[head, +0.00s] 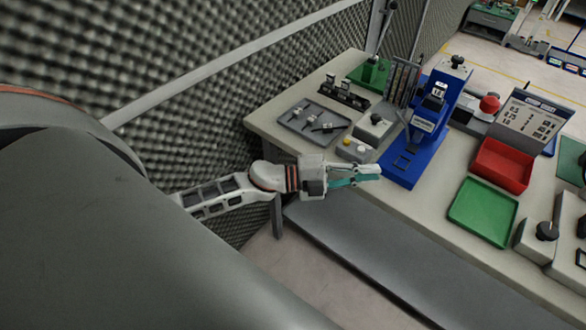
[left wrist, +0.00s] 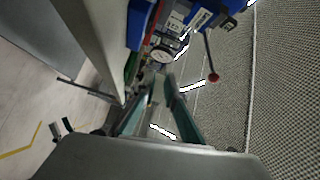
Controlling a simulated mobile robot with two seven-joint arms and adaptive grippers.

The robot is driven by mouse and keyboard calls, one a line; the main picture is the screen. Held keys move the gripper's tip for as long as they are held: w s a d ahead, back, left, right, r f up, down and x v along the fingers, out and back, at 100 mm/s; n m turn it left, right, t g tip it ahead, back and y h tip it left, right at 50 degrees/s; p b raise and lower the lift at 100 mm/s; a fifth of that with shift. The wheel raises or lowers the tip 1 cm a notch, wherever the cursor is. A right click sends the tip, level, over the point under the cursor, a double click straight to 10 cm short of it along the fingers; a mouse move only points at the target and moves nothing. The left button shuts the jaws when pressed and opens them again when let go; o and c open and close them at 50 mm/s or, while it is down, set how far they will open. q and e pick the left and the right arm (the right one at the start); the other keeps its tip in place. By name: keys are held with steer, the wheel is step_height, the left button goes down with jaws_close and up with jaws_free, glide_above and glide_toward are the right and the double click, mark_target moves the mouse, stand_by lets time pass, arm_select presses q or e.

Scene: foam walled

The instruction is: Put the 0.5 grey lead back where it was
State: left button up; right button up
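My left gripper (head: 368,173) is over the front edge of the bench, just in front of the blue press. Its two teal fingers show a narrow gap between them in the left wrist view (left wrist: 161,82), and I see nothing held there. A rack of thin upright grey strips (head: 402,82) stands at the back of the bench, behind the blue press; the strips are too small to tell what they are. I cannot pick out a 0.5 grey lead in either view. My right gripper is not in view.
The blue press (head: 425,130) stands right of my gripper. A grey tray (head: 312,124) with small parts lies at the left. A red bin (head: 502,166) and a green tray (head: 483,211) are to the right. A red-knobbed lever (left wrist: 213,78) shows in the wrist view.

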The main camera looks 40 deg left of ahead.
arm_select(q)
steer(key=s+a+f+n+y, duration=0.2)
steer(key=s+f+n+y, duration=0.2)
steer(key=s+f+n, duration=0.3)
steer(key=s+a+f+n+y, duration=0.3)
steer(key=s+f+n, duration=0.3)
steer(key=f, duration=0.3)
steer(key=s+a+f+n+g+y, duration=0.1)
steer(key=s+a+f+n+y, duration=0.1)
steer(key=s+f+n+y, duration=0.3)
step_height(320, 180, down, 4)
steer(key=s+n, duration=0.2)
steer(key=n, duration=0.2)
steer(key=shift+s+a+r, duration=0.2)
steer(key=shift+s+a, duration=0.05)
steer(key=shift+s, duration=0.05)
